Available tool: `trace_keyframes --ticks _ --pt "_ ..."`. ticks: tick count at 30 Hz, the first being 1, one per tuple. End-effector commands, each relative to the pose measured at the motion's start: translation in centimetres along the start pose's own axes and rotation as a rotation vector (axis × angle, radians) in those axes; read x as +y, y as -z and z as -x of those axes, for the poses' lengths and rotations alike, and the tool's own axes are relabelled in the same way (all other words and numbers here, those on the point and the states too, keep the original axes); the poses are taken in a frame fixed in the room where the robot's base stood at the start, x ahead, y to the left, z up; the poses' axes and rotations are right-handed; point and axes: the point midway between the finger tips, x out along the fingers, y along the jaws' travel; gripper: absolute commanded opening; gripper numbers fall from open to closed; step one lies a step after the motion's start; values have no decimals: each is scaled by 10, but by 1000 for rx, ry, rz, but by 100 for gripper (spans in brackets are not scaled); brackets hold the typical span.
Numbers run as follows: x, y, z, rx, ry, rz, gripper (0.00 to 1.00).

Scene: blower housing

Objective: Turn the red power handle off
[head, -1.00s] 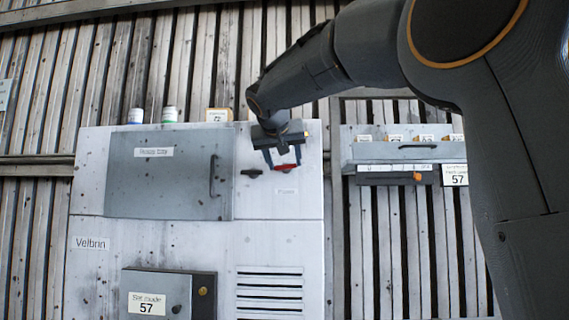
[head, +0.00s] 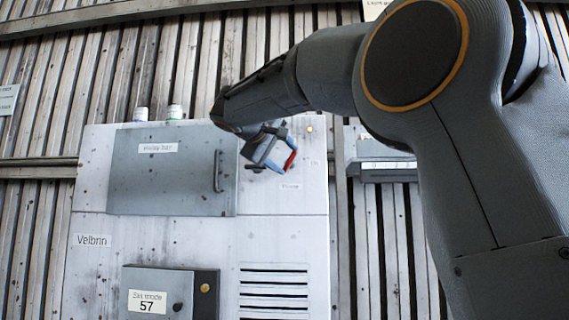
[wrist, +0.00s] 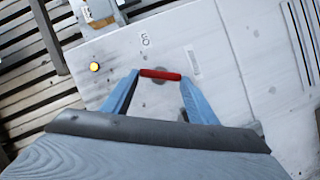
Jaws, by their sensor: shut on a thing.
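The red power handle (head: 291,160) is on the upper right of the pale cabinet front and stands steeply tilted in the head view. In the wrist view the red handle (wrist: 160,74) lies between the two blue fingertips, which touch its ends. My gripper (head: 285,160) is shut on it, turned at an angle to the cabinet; it also shows in the wrist view (wrist: 160,77). A small label (head: 290,186) sits below the handle. The handle's pivot is hidden.
A grey door (head: 150,185) with a bar handle (head: 217,171) is left of my gripper. A dark knob (head: 256,170) sits close by. A small lit orange lamp (head: 309,129) is above right. A grey box (head: 160,293) juts out below. My arm hides much of the right side.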

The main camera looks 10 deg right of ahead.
Motion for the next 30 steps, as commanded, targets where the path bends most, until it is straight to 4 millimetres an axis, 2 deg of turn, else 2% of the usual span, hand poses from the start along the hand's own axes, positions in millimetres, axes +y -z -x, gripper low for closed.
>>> trace_keyframes --ticks 15,30 --pt "-9 -2 -1 1 -155 375 31" --pt "-9 -2 -1 1 -202 491 31"
